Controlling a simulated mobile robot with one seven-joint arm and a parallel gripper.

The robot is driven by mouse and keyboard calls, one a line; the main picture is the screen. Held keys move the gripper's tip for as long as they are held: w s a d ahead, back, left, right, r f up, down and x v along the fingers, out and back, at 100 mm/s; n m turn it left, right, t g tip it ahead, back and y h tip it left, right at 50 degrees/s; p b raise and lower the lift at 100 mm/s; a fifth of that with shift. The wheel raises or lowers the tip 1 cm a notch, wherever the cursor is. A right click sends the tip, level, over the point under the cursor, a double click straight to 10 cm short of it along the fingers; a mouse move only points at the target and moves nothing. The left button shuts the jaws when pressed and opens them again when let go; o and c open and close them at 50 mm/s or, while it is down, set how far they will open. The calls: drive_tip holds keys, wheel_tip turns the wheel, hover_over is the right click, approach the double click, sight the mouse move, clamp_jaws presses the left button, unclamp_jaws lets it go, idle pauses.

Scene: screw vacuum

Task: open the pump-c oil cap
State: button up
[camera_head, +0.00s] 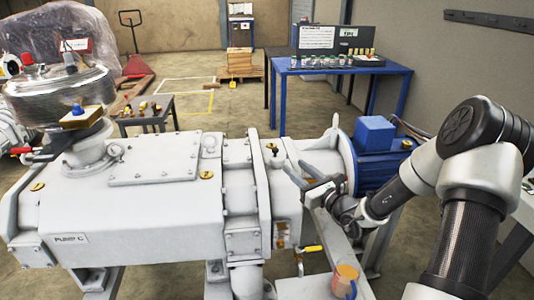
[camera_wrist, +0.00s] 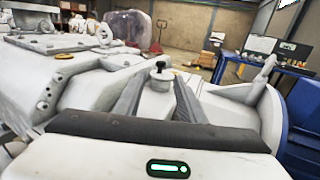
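The pump-c (camera_head: 150,215) is a large pale grey housing with a "PUMP C" label on its front left. The oil cap is a small black knob (camera_head: 272,148) standing upright on a pale boss at the pump's right end. It also shows in the wrist view (camera_wrist: 160,68), between and beyond my fingers. My gripper (camera_head: 298,168) is to the right of the cap in the head view. Its two fingers (camera_wrist: 160,80) are spread and empty, pointing toward the cap. They appear apart from it; the exact gap is hard to judge.
A blue motor (camera_head: 378,165) sits close on the pump's right side. A yellow-handled valve (camera_head: 312,248) sticks out below the pump end. A blue table (camera_head: 340,68) with jars stands behind.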

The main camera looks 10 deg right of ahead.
sight(274, 149)
drive_tip(key=shift+w+f, duration=0.1)
drive_tip(key=shift+w, duration=0.2)
drive_tip(key=b+x, duration=0.3)
drive_tip(key=x, duration=1.3)
drive_tip(key=shift+w+a, duration=0.15)
drive_tip(key=shift+w, duration=0.25)
clamp_jaws()
